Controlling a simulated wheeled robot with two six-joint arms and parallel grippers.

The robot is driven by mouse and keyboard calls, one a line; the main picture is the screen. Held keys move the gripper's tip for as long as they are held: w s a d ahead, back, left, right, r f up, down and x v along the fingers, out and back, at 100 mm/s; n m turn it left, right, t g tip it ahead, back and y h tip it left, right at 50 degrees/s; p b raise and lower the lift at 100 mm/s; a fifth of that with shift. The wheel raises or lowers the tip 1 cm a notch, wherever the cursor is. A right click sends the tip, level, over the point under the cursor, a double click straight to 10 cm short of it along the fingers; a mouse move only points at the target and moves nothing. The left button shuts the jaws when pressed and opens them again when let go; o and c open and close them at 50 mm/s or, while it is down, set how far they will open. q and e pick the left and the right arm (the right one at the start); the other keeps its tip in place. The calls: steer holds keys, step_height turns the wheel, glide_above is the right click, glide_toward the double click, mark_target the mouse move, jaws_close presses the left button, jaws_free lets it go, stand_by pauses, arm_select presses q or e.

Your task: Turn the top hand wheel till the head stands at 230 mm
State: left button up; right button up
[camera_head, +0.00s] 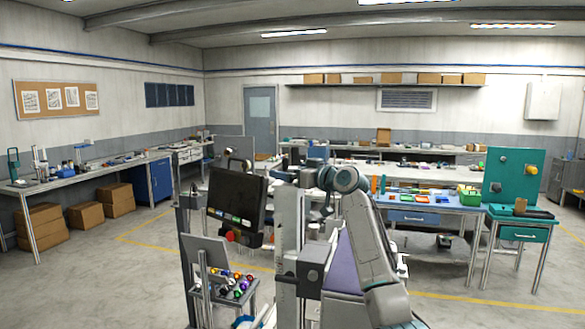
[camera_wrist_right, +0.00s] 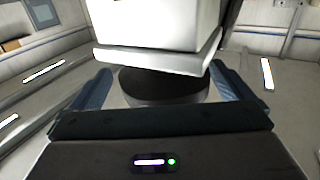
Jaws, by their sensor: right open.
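The top hand wheel (camera_wrist_right: 162,85) is a dark round disc in the right wrist view, against a pale block (camera_wrist_right: 150,25) of the machine. My right gripper (camera_wrist_right: 161,78) is open, with one blue-grey finger on each side of the wheel. I cannot tell whether either finger touches it. In the head view, my right gripper (camera_head: 308,173) is at the top of the pale upright column (camera_head: 291,222), and the wheel is hard to make out there. A grey head block (camera_head: 309,268) with a dark knob sits lower on the column. Its scale reading is too small to read. My left gripper is not seen.
A dark control panel (camera_head: 237,203) with a red button stands left of the column. Coloured pieces (camera_head: 238,285) lie on a low stand below it. A blue-drawered bench (camera_head: 420,217) and a teal station (camera_head: 513,178) are to the right. Open floor (camera_head: 140,275) lies left.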

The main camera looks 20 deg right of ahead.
steer(key=shift+w+a+r, duration=0.1)
steer(key=shift+a, duration=0.2)
steer(key=c, duration=1)
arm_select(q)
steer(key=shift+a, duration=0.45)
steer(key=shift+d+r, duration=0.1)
arm_select(e)
steer(key=shift+h, duration=0.5)
